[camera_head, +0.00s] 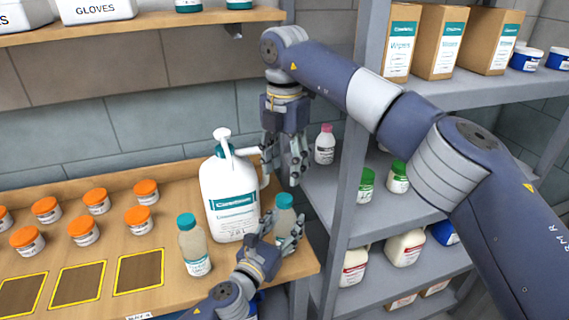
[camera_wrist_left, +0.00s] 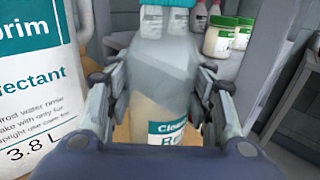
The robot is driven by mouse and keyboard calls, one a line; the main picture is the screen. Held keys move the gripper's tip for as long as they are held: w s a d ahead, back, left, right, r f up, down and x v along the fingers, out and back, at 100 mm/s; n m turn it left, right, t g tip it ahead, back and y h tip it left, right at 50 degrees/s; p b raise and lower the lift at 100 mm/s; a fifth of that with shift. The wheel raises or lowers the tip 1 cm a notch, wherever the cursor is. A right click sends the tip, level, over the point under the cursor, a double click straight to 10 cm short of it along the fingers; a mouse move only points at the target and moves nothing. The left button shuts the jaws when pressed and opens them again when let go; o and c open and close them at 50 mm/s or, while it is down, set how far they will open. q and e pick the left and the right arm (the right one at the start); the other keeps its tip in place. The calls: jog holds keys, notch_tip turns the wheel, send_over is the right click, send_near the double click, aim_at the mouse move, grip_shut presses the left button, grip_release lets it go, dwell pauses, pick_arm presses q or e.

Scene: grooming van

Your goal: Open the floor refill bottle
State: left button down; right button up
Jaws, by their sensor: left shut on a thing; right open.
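A clear bottle with a teal cap and beige contents (camera_head: 285,203) stands at the right end of the wooden counter. My left gripper (camera_head: 277,238) is shut on its body. In the left wrist view the bottle (camera_wrist_left: 165,100) sits between both fingers, its label partly cut off, starting "Re". A similar teal-capped bottle (camera_head: 193,246) stands to the left.
A big white pump jug (camera_head: 230,200) stands close left of the held bottle. Several orange-capped jars (camera_head: 140,218) and yellow-edged patches (camera_head: 139,272) lie further left. Grey shelving (camera_head: 350,150) with jars and boxes stands right. The counter's right edge (camera_head: 300,265) is near.

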aim_at(285, 198)
jog(key=m, duration=0.5)
jog(key=shift+m, duration=0.4)
jog(key=m, duration=0.5)
jog(key=shift+m, duration=0.3)
jog(key=shift+f, duration=4)
